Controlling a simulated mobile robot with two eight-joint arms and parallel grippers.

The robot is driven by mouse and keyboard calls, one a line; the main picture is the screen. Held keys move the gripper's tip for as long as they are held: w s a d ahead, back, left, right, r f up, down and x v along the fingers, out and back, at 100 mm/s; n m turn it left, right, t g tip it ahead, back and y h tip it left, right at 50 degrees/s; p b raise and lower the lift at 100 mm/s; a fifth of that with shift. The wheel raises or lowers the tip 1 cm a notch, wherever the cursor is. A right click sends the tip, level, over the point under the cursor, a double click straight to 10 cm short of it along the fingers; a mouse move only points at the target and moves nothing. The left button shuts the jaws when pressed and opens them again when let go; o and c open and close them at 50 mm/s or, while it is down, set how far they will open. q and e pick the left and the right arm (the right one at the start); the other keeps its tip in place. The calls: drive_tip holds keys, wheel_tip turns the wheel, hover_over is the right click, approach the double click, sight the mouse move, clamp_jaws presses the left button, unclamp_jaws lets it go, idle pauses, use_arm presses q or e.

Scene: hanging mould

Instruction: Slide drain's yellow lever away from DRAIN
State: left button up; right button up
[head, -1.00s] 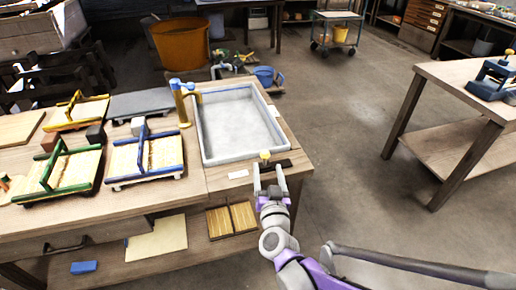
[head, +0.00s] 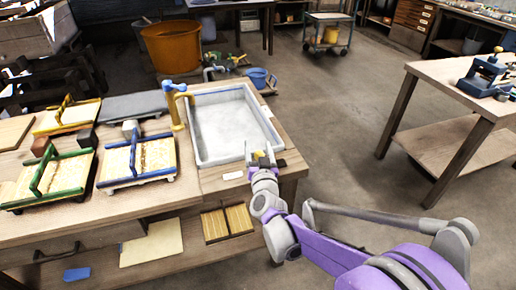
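The drain's yellow lever (head: 258,157) sits at the near right corner of the grey basin (head: 199,142), on the bench's front edge. My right gripper (head: 261,152) is at the lever, with one finger to each side of the yellow knob. Whether the fingers touch the knob cannot be told. A dark strip (head: 281,163) shows just right of the gripper; the rest of it is hidden behind the gripper. A small white label (head: 233,175) lies left of the lever, its text too small to read. My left gripper is not in view.
A yellow tap with a blue top (head: 174,100) stands at the basin's left. Wooden moulds with blue (head: 137,160), green (head: 48,178) and yellow (head: 66,114) bars lie further left on the bench. Open floor lies right of the bench, before another table (head: 440,75).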

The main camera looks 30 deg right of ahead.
clamp_jaws()
idle(1.3)
